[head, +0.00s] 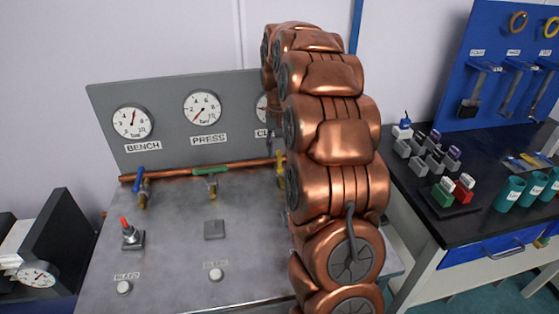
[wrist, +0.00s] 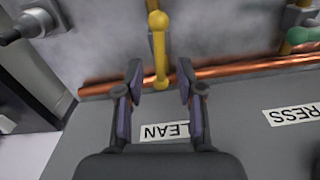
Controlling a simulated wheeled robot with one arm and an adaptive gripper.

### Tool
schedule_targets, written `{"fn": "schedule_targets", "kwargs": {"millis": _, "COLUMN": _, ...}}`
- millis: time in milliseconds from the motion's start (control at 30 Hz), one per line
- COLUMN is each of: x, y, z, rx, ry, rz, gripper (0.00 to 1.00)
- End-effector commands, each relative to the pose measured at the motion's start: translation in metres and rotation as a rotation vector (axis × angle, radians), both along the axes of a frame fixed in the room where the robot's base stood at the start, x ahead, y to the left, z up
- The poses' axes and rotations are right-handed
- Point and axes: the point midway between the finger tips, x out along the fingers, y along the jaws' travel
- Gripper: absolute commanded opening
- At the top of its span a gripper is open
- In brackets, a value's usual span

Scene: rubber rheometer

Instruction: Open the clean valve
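The clean valve has a yellow lever handle (wrist: 158,45), which stands lengthwise in the wrist view by the copper pipe, near an upside-down label reading CLEAN (wrist: 165,132), partly covered. My gripper (wrist: 160,76) is open, with one finger on each side of the handle's lower end. A gap shows between each finger and the handle, so neither seems to touch it. In the head view a sliver of the yellow handle (head: 281,168) shows at the left edge of my copper-coloured arm. There my arm hides the gripper and most of the CLEAN gauge.
A green-handled PRESS valve (head: 211,171) and a blue-handled BENCH valve (head: 139,176) sit along the copper pipe (head: 240,163). The grey gauge panel (head: 170,90) rises behind. A red-tipped toggle (head: 128,233) stands on the metal top. A black bench (head: 470,215) is to the right.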

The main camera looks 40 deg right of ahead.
Motion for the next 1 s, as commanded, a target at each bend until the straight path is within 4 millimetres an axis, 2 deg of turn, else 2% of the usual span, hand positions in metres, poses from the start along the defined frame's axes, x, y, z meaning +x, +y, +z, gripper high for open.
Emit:
{"fn": "schedule_targets", "kwargs": {"millis": 100, "x": -0.002, "y": 0.001, "z": -0.017, "rx": 0.004, "ry": 0.007, "rz": 0.001, "gripper": 0.38}}
{"fn": "schedule_targets", "kwargs": {"millis": 300, "x": -0.001, "y": 0.001, "z": -0.037, "rx": 0.002, "ry": 0.005, "rz": 0.001, "gripper": 0.38}}
{"fn": "schedule_targets", "kwargs": {"millis": 700, "x": 0.000, "y": 0.001, "z": -0.045, "rx": 0.001, "ry": 0.002, "rz": 0.000, "gripper": 0.38}}
{"fn": "schedule_targets", "kwargs": {"millis": 767, "x": 0.000, "y": 0.001, "z": -0.045, "rx": 0.001, "ry": 0.002, "rz": 0.000, "gripper": 0.33}}
{"fn": "schedule_targets", "kwargs": {"millis": 1000, "x": -0.001, "y": 0.001, "z": -0.045, "rx": 0.001, "ry": 0.002, "rz": 0.000, "gripper": 0.08}}
